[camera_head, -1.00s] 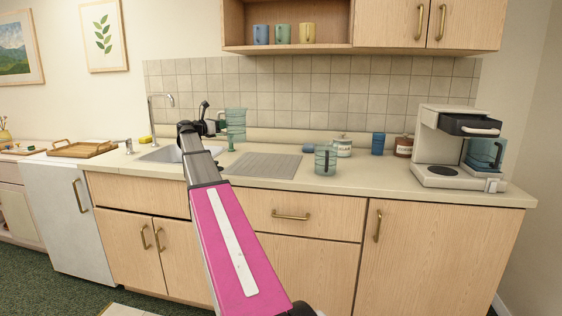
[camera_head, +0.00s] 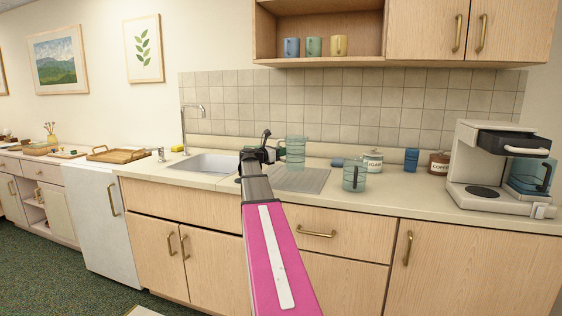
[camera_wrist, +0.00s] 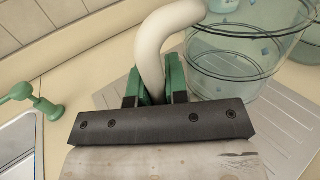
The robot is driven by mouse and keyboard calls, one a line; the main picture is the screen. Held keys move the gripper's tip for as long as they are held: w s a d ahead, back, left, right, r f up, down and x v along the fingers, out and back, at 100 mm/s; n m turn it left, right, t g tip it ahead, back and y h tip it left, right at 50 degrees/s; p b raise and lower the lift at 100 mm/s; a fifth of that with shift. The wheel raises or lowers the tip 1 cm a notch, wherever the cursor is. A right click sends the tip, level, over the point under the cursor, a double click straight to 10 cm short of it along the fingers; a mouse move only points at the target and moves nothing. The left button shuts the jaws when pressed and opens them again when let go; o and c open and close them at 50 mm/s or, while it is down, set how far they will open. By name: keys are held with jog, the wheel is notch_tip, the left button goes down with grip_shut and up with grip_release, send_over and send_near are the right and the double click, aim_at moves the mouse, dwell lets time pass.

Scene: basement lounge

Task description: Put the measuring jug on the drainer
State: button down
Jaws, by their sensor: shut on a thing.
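The measuring jug (camera_head: 295,153) is clear teal, upright, over the back part of the ridged metal drainer (camera_head: 310,184) in the head view. My gripper (camera_head: 273,154) is at its left side. In the wrist view, the green fingers of my gripper (camera_wrist: 157,88) are shut on the jug's pale curved handle (camera_wrist: 158,40). The jug's clear body (camera_wrist: 240,50) is at upper right there, with the drainer (camera_wrist: 285,135) below it. I cannot tell whether its base touches the drainer.
A second clear teal vessel (camera_head: 354,178) stands just right of the drainer. The sink (camera_head: 210,163) and tap (camera_head: 184,128) are to the left. Sugar (camera_head: 373,162) and coffee jars, a blue cup (camera_head: 411,160) and a coffee machine (camera_head: 497,170) stand farther right.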

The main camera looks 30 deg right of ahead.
jog(key=shift+f, duration=2)
jog(key=shift+f, duration=0.15)
jog(key=c, duration=1.1)
grip_release()
jog(key=shift+a, duration=0.1)
jog(key=a, duration=0.4)
jog(key=s+a, duration=0.1)
jog(key=a, duration=0.6)
jog(key=shift+s+a, duration=0.25)
jog(key=shift+a, duration=0.1)
